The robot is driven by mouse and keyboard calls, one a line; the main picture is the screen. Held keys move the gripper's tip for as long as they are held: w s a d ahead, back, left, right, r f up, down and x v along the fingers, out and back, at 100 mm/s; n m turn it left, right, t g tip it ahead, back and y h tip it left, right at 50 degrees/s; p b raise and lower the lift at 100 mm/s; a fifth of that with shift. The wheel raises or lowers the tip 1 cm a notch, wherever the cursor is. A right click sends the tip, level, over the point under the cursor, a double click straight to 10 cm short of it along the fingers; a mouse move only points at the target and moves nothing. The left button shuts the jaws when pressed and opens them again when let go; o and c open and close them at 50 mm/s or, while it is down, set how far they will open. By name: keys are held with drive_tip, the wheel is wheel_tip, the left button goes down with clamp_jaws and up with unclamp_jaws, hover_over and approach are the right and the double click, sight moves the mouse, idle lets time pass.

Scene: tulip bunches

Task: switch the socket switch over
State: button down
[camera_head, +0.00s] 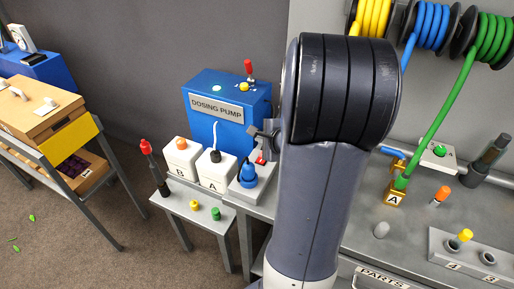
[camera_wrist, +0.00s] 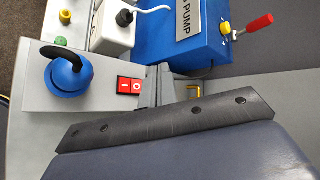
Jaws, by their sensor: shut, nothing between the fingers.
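The socket switch (camera_wrist: 129,86) is a small red rocker marked I and O. It sits on a grey socket box (camera_wrist: 35,90), beside a round blue plug (camera_wrist: 70,75) with a black cable. In the head view only a bit of the red switch (camera_head: 260,158) shows, behind the blue plug (camera_head: 247,177). My gripper (camera_wrist: 160,73) is shut and empty. In the wrist view its fingers lie just right of the switch; I cannot tell if they touch it. In the head view my gripper (camera_head: 268,131) is above the switch. Which side of the rocker is pressed is unclear.
The blue dosing pump (camera_head: 222,108) with a red-handled lever stands behind. White canisters A (camera_head: 213,172) and B (camera_head: 181,158) stand left of the socket. Open floor lies at left.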

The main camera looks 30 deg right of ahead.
drive_tip(key=shift+f, duration=0.1)
drive_tip(key=f+b, duration=0.1)
drive_tip(key=f, duration=0.1)
drive_tip(key=w+d+f+b, duration=0.1)
drive_tip(key=f+b, duration=0.1)
drive_tip(key=d+f+b, duration=0.1)
drive_tip(key=f, duration=0.1)
drive_tip(key=shift+w+d+f, duration=0.15)
drive_tip(key=shift+f, duration=0.25)
drive_tip(key=shift+w+d+f+b, duration=0.15)
drive_tip(key=shift+d+f+b, duration=0.1)
drive_tip(key=shift+f+b, duration=0.45)
drive_tip(key=shift+b, duration=0.3)
idle(1.2)
drive_tip(key=shift+w+d+f+b, duration=0.15)
drive_tip(key=shift+f+b, duration=0.15)
drive_tip(key=shift+b, duration=0.15)
drive_tip(key=shift+d+f+b, duration=0.1)
drive_tip(key=shift+f+b, duration=0.3)
drive_tip(key=shift+b, duration=0.05)
idle(0.6)
drive_tip(key=shift+r, duration=0.1)
drive_tip(key=shift+a+r+p, duration=0.25)
drive_tip(key=shift+r+p, duration=0.1)
drive_tip(key=shift+r, duration=0.4)
drive_tip(key=shift+r, duration=0.15)
